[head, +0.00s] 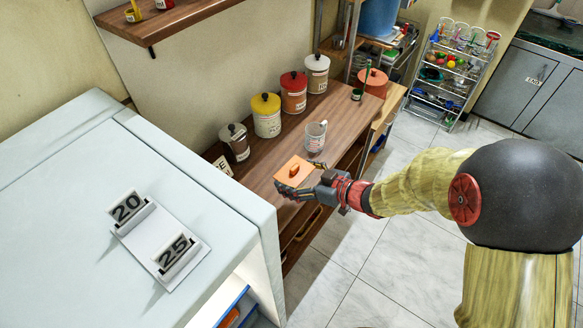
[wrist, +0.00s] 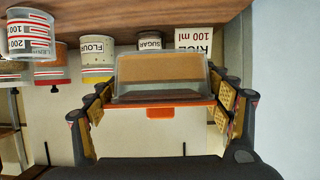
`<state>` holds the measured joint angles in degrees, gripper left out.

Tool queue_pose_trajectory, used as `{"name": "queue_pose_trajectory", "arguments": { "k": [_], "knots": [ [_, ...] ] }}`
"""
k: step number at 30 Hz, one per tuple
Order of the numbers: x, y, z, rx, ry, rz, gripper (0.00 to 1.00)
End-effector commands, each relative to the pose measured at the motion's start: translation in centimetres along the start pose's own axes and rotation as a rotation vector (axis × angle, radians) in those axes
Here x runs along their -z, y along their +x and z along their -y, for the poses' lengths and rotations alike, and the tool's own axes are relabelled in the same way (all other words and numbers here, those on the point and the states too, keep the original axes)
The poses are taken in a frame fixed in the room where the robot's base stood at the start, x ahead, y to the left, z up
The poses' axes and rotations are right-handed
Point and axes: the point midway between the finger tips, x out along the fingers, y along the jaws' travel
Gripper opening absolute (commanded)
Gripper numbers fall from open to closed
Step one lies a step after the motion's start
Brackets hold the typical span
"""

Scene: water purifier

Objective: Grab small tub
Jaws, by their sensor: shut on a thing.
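The small tub has a flat orange lid (head: 294,170) with a knob; in the head view it is at the front edge of the wooden counter. In the wrist view, which looks upside down, the tub's clear body (wrist: 160,72) shows tan contents. My gripper (head: 297,188) reaches it from the right and is shut on it. In the wrist view my gripper's (wrist: 160,104) padded fingers stand on either side of the lid. Whether the tub rests on the counter or is lifted, I cannot tell.
A clear measuring cup (head: 315,137) stands close behind the tub. Brown (head: 235,142), yellow (head: 266,115), red (head: 293,92) and white (head: 316,73) lidded canisters line the wall. A white cabinet (head: 90,190) with number signs stands left. The tiled floor (head: 345,255) below my arm is clear.

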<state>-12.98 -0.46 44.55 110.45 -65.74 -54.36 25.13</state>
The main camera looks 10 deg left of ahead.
Motion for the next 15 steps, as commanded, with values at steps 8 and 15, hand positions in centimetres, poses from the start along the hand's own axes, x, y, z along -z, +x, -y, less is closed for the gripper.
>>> {"name": "queue_pose_trajectory", "arguments": {
  "k": [8, 15],
  "knots": [
    [0.5, -2.4, 1.5, -0.001, -0.001, -0.001, 0.18],
    [0.6, -3.7, 2.3, -0.001, -0.001, -0.001, 0.18]
  ]
}}
